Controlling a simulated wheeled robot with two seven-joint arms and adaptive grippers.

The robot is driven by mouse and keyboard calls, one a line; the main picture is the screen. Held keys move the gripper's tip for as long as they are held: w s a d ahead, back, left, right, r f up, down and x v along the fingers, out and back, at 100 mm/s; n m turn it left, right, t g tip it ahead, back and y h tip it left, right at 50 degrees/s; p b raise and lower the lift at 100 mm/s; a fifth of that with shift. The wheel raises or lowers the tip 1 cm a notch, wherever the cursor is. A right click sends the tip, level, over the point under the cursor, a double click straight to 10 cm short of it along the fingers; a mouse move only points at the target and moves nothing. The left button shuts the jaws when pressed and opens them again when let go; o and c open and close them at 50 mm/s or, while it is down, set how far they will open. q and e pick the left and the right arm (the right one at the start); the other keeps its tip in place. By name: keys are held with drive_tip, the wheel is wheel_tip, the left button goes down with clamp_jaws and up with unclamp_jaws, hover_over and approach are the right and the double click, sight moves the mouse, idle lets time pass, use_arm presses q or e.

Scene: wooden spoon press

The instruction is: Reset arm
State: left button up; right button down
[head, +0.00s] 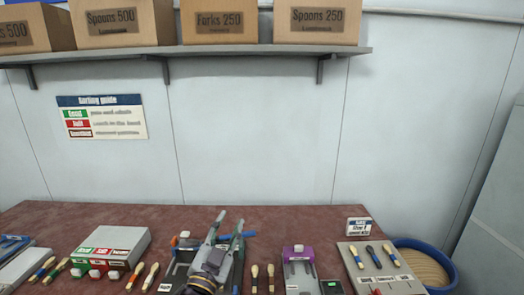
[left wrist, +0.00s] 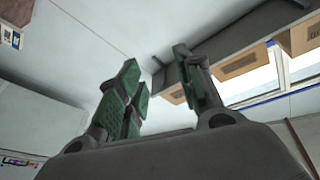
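My left gripper (head: 231,219) rises from the bottom middle of the head view, in front of the table. Its two fingers point up and stand apart, with nothing seen between them. In the left wrist view the green-padded fingers (left wrist: 157,75) are also spread, with only wall and shelf behind them. Several wooden spoons lie on the table, including a pair (head: 262,271) just right of my left gripper. A dark grey device (head: 178,270) stands behind my left gripper and is partly hidden by it.
The brown table (head: 300,218) has a grey box with coloured labels (head: 111,246) at left, a purple-topped device (head: 299,254), a grey board with utensils (head: 380,272) and a blue basket (head: 428,262) at right. A wall shelf (head: 200,50) holds cardboard boxes above.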

use_arm(q)
drive_tip(key=s+a+f+n+g+y, duration=0.3)
drive_tip(key=a+f+g, duration=0.15)
drive_tip(key=f, duration=0.45)
drive_tip(key=s+a+f+n+g+y, duration=0.3)
drive_tip(key=a+f, duration=0.3)
drive_tip(key=f, duration=0.3)
drive_tip(key=s+a+f+g+h, duration=0.1)
drive_tip(key=s+f+g, duration=0.45)
drive_tip(key=s, duration=0.25)
drive_tip(key=s+a+f+g, duration=0.2)
drive_tip(key=s+f+g, duration=0.3)
drive_tip(key=s, duration=0.4)
wheel_tip(320, 180, down, 34)
drive_tip(key=s, duration=0.2)
drive_tip(key=s+a+f, duration=0.2)
drive_tip(key=s+f, duration=0.8)
drive_tip(key=s, duration=0.1)
drive_tip(key=s+a+f+g, duration=0.1)
drive_tip(key=s+f, duration=0.9)
drive_tip(key=s, duration=0.1)
drive_tip(key=shift+s+a, duration=0.25)
drive_tip(key=shift+a, duration=0.15)
